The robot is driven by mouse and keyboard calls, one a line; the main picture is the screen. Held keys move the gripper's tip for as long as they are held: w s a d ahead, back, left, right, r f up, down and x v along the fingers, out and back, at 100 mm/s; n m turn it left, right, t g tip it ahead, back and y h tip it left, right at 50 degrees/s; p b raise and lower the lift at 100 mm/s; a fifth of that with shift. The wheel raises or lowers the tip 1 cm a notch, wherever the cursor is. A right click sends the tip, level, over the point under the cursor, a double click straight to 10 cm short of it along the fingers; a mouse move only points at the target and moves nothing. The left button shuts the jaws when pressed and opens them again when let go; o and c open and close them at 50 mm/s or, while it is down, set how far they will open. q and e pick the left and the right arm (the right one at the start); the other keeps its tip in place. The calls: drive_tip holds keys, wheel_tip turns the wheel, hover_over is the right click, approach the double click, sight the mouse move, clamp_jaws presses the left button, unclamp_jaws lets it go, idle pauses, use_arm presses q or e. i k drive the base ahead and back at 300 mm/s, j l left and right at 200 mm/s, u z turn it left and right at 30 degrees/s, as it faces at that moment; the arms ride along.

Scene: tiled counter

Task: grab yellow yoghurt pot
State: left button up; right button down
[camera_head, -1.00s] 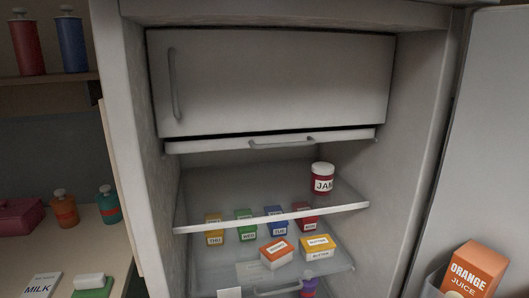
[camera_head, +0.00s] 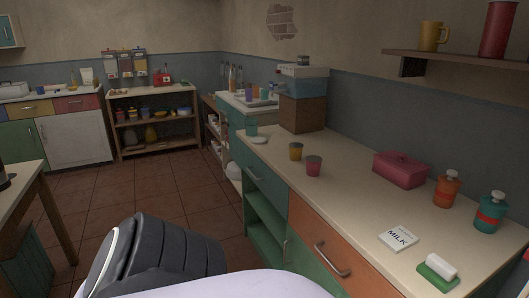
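A small yellow pot (camera_head: 296,153) with a darker top stands upright on the long counter (camera_head: 345,200), near its front edge. It looks like the yoghurt pot, but no label can be read. A similar pinkish-red pot (camera_head: 313,168) stands just in front of it, to the right. A dark ribbed part of my own body fills the bottom left of the view. Neither of my grippers shows.
On the counter are a pink box (camera_head: 400,170), an orange bottle (camera_head: 447,190), a teal bottle (camera_head: 490,213), a milk carton lying flat (camera_head: 398,239) and a butter-like block on a green dish (camera_head: 437,271). A wooden table (camera_head: 28,205) stands left. Tiled floor between is clear.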

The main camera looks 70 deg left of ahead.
sight(296, 148)
drive_tip(key=u, duration=2.1)
drive_tip(key=i+j+z, duration=0.15)
drive_tip(key=z, duration=0.3)
drive_tip(key=i+j+z, duration=0.15)
drive_tip(key=z, duration=0.3)
drive_tip(key=i+j+z, duration=0.1)
drive_tip(key=j, duration=0.3)
drive_tip(key=i+j, duration=0.15)
drive_tip(key=j, duration=0.25)
drive_tip(key=i+j+z, duration=0.15)
drive_tip(key=j, duration=0.65)
drive_tip(key=i+z, duration=0.05)
